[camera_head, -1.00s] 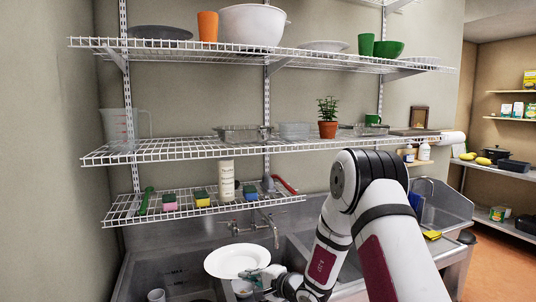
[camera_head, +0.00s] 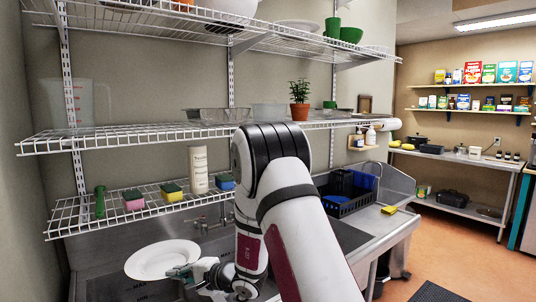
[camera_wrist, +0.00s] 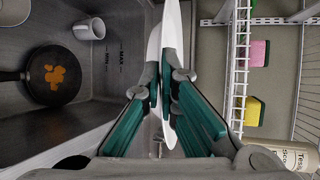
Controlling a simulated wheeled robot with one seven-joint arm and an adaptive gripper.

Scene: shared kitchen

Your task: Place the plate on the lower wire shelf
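The white plate (camera_head: 162,259) is held roughly level above the sink, in front of and below the lower wire shelf. My gripper (camera_head: 190,271) is shut on the plate's right rim in the head view. In the wrist view the plate (camera_wrist: 171,40) shows edge-on between the fingers of my gripper (camera_wrist: 160,88). The lower wire shelf (camera_head: 70,222) is on the wall behind the sink. It carries a green bottle-like item (camera_head: 100,202), several sponges (camera_head: 171,192) and a cream-coloured canister (camera_head: 198,169). The shelf's right end is hidden behind my arm.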

